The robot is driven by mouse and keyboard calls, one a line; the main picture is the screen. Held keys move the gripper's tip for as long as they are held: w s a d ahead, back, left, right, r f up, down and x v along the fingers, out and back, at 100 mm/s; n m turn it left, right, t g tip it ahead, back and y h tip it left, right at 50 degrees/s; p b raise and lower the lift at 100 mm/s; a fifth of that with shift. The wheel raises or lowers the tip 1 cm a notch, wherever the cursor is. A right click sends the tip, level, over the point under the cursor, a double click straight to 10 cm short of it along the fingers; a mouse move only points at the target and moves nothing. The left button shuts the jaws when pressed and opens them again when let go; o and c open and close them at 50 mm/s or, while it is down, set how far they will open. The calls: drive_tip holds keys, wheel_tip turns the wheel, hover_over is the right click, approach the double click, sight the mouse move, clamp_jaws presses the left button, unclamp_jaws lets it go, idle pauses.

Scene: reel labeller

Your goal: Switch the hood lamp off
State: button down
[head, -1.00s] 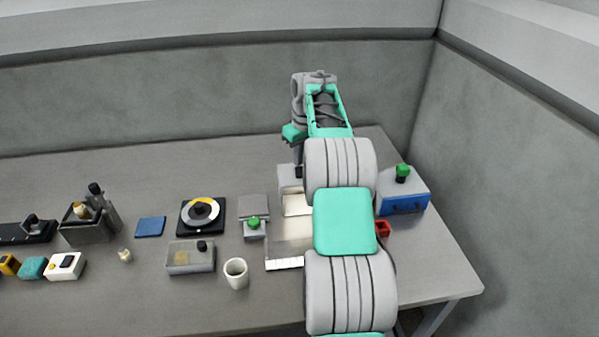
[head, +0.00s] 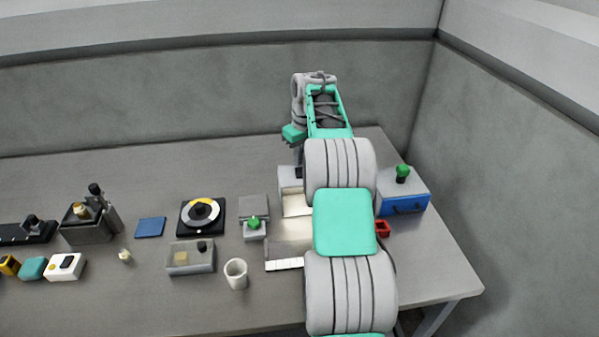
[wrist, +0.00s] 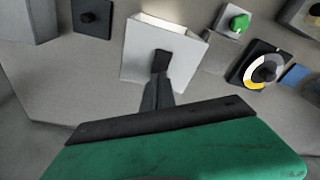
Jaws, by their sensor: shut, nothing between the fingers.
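The hood is a pale grey box (head: 289,181), partly hidden behind my arm in the head view. In the wrist view its flat top (wrist: 140,50) faces the camera. A warm glow shows at the hood's open side (wrist: 170,20), so the lamp looks lit. A small dark piece, seemingly the switch (wrist: 162,60), is on the top. My gripper (wrist: 157,88) is shut and empty, its dark fingers pointing down at this piece. Whether they touch it I cannot tell. In the head view my gripper (head: 299,171) is just over the hood's back part.
A grey block with a green knob (head: 254,223) and a black turntable (head: 187,219) stand left of the hood. A blue-fronted box with a green button (head: 402,205) is to the right. A white cup (head: 236,281) stands in front. The table behind is clear.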

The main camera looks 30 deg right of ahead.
sight(299, 169)
drive_tip(key=shift+f+b, duration=0.6)
drive_tip(key=shift+f, duration=0.3)
idle(0.9)
drive_tip(key=shift+r, duration=0.1)
wheel_tip(299, 169, up, 7)
drive_tip(key=p, duration=0.6)
drive_tip(key=shift+p, duration=0.3)
